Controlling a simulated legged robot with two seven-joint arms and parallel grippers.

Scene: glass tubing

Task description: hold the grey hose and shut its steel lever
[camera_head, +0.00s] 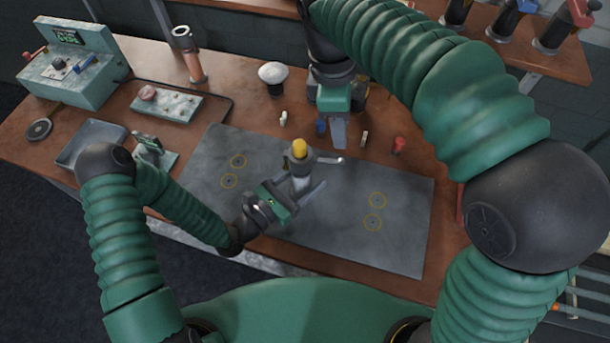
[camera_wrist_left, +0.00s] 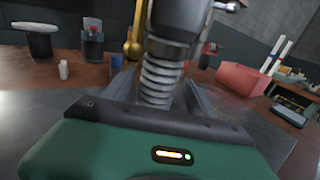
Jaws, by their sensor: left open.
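The grey hose (camera_head: 301,180) stands upright on the grey mat, with a dark collar and a yellow cap (camera_head: 299,148) at its top. Its steel lever (camera_head: 331,160) sticks out to the right near the top. In the left wrist view the ribbed hose (camera_wrist_left: 161,80) stands between my finger pads, and the lever's end (camera_wrist_left: 229,5) shows at the top edge. My left gripper (camera_head: 302,195) is open around the lower hose; contact cannot be told. My right gripper (camera_head: 334,135) points down behind the hose, apart from it; its finger gap is not clear.
The grey mat (camera_head: 400,240) has yellow ring marks and free room on both sides. Behind it stand a white-topped knob (camera_head: 272,73), a small white peg (camera_head: 283,118) and a red peg (camera_head: 399,145). A tray (camera_head: 92,140) and a control box (camera_head: 75,70) are at left.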

